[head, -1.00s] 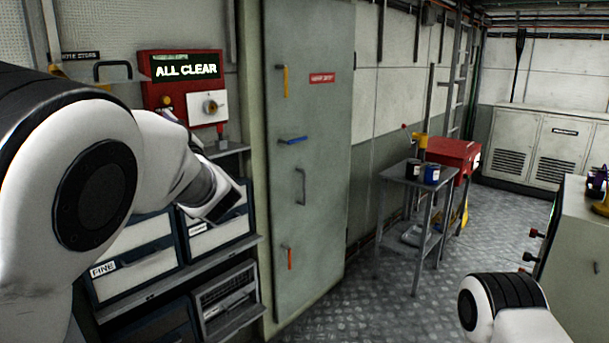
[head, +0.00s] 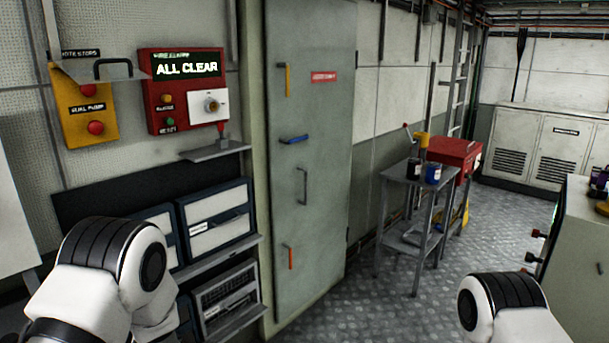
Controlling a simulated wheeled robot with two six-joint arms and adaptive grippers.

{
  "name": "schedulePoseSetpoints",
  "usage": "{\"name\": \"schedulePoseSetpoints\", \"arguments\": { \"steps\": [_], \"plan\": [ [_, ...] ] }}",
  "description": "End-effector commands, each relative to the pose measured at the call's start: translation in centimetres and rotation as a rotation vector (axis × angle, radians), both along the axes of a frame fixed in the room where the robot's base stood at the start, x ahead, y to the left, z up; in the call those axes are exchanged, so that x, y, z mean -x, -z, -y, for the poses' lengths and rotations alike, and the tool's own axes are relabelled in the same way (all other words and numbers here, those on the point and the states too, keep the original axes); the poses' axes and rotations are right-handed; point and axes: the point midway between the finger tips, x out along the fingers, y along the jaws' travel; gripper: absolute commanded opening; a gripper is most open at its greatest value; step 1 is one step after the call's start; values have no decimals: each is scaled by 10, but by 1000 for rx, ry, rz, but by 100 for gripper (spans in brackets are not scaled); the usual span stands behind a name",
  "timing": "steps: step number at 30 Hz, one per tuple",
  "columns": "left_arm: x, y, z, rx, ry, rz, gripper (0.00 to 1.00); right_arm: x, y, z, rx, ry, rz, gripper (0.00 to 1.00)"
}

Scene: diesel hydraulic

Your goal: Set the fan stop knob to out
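A yellow panel (head: 112,131) hangs on the wall at the upper left of the head view, under a small dark sign that ends in "STOPS". No fan stop label is readable, and I cannot tell which knob is the fan stop or whether either is in or out. My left arm is low at the left, clear of the panel; its gripper is out of view. My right gripper is also out of view.
Drawers (head: 216,222) stand under these.

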Motion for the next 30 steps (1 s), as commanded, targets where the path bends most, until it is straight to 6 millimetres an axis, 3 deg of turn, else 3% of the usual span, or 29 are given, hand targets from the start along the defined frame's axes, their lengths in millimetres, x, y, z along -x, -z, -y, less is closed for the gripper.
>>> {"name": "schedulePoseSetpoints", "arguments": {
  "steps": [1,3,7,9,11,12,15,18,30],
  "plan": [
    [29,39,-1,36,21,-98,66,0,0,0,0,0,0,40],
    [70,85,3,99,57,-229,66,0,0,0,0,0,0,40],
    [162,152,18,250,100,-472,66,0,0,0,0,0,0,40],
    [217,176,30,351,112,-608,66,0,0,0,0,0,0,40],
    [264,187,44,445,118,-718,66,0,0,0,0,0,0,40],
    [292,188,54,510,118,-786,66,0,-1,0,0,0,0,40],
    [343,181,78,648,112,-918,66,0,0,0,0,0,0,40],
    [361,179,90,736,64,-968,66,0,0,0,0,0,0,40],
    [360,179,89,749,30,-952,66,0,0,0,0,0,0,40]
  ]
}}
